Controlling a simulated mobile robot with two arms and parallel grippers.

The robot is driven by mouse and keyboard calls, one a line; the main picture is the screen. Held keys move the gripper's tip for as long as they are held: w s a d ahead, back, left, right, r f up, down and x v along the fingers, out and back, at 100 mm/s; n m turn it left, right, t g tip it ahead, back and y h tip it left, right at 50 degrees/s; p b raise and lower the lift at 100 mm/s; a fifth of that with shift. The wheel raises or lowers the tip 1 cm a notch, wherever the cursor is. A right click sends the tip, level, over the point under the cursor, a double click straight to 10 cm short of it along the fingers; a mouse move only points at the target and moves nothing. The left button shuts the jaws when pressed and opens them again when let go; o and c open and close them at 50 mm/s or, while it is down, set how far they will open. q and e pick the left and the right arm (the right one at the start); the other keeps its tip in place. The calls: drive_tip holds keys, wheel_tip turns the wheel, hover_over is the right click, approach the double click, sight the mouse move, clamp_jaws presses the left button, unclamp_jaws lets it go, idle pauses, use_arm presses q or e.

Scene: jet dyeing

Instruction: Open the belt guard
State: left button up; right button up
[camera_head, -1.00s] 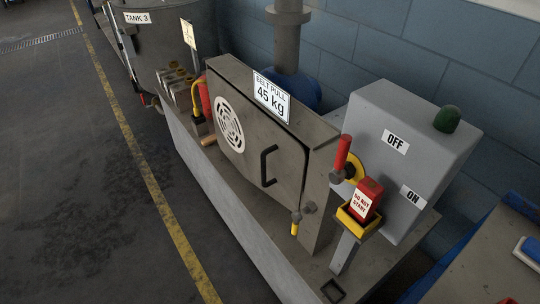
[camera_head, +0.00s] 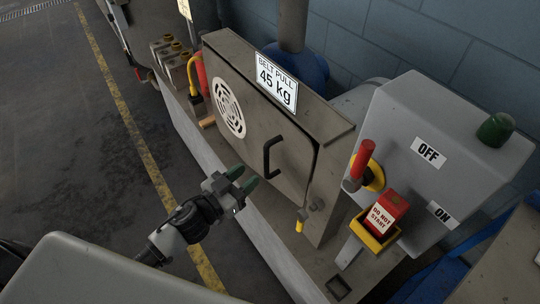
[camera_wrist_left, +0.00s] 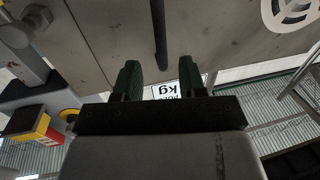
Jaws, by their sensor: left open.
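The belt guard (camera_head: 250,140) is a grey metal box cover with a round white vent, a black handle (camera_head: 270,157) and a "BELT PULL 45 kg" sign. Its door looks shut or nearly so. My left gripper (camera_head: 243,180) is open and empty, its green fingertips a little left of and below the handle. In the left wrist view the handle (camera_wrist_left: 159,35) stands as a dark bar beyond and between the two open fingers (camera_wrist_left: 160,80), not between the pads. A yellow-tipped latch (camera_head: 300,219) hangs at the guard's lower right. My right gripper is out of view.
A grey switch box (camera_head: 430,150) marked OFF and ON stands at the right, with a red lever (camera_head: 359,162) and a red "DO NOT START" tag (camera_head: 387,212) in front. The floor left of the plinth is clear.

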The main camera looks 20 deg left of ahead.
sight(267, 159)
use_arm(q)
drive_tip(key=x, duration=0.8)
drive_tip(key=shift+f+p, duration=0.1)
drive_tip(key=shift+p, duration=0.25)
drive_tip(key=shift+c, duration=0.3)
drive_tip(key=shift+a, duration=0.1)
clamp_jaws()
